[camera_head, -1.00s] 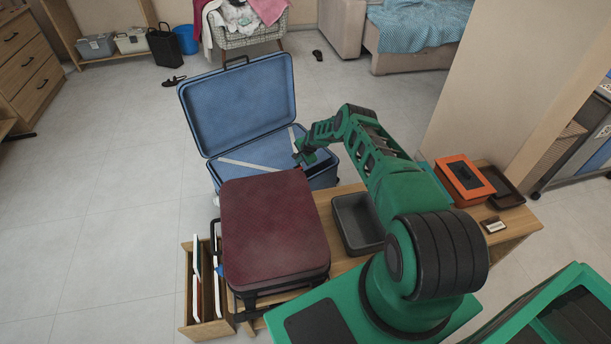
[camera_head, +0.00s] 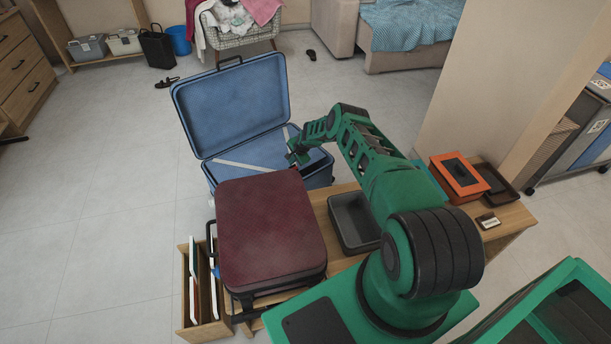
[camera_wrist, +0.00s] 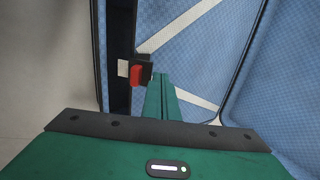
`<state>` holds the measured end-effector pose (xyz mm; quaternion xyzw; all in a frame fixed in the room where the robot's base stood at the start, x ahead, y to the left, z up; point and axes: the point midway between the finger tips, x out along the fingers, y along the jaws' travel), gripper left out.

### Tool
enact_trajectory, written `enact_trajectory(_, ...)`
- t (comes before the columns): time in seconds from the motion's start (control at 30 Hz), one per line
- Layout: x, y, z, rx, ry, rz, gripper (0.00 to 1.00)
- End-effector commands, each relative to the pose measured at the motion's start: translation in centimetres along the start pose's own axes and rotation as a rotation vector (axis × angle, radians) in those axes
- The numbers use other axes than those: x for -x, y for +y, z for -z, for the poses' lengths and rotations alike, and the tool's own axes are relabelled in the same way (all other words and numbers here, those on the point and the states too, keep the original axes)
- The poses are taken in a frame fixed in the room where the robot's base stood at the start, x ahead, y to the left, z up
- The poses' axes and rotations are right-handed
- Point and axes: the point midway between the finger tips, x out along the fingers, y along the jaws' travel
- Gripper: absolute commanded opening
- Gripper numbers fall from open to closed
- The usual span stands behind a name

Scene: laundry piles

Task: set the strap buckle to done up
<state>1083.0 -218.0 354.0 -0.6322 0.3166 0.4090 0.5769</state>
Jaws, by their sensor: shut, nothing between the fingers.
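The blue suitcase (camera_head: 236,108) stands open behind the table, lid raised. Pale straps (camera_head: 245,167) lie across its inside. In the wrist view the buckle (camera_wrist: 141,72) is a small black piece with a red part, at the suitcase's dark edge. A short white piece (camera_wrist: 123,68) shows on its left, and a pale strap (camera_wrist: 180,27) runs from near it to the upper right. I cannot tell whether the buckle's halves are joined. My gripper (camera_wrist: 161,78) is shut and empty, its tips just right of and below the buckle in the wrist view. It also shows over the suitcase's near side (camera_head: 297,158).
A dark red suitcase (camera_head: 270,225) lies on the wooden table close to my gripper. A grey tray (camera_head: 353,222) is right of it. An orange box (camera_head: 461,177) and a dark tray (camera_head: 499,184) sit at the right.

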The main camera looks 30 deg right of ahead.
Motion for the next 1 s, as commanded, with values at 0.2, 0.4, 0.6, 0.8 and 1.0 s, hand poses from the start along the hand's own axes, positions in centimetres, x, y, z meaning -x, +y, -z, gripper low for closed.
enact_trajectory(0.2, 0.0, 0.0, 0.0, 0.000, 0.000, 0.000, 0.00)
enact_trajectory(0.4, 0.4, -0.2, 0.0, 0.000, 0.000, 0.000, 0.00)
enact_trajectory(0.6, 1.1, -0.6, 0.1, -0.001, 0.001, 0.001, 0.00)
enact_trajectory(0.8, 1.4, -0.7, 0.0, -0.001, 0.000, 0.000, 0.00)
enact_trajectory(1.0, 1.4, -0.7, 0.0, -0.001, 0.000, 0.000, 0.00)
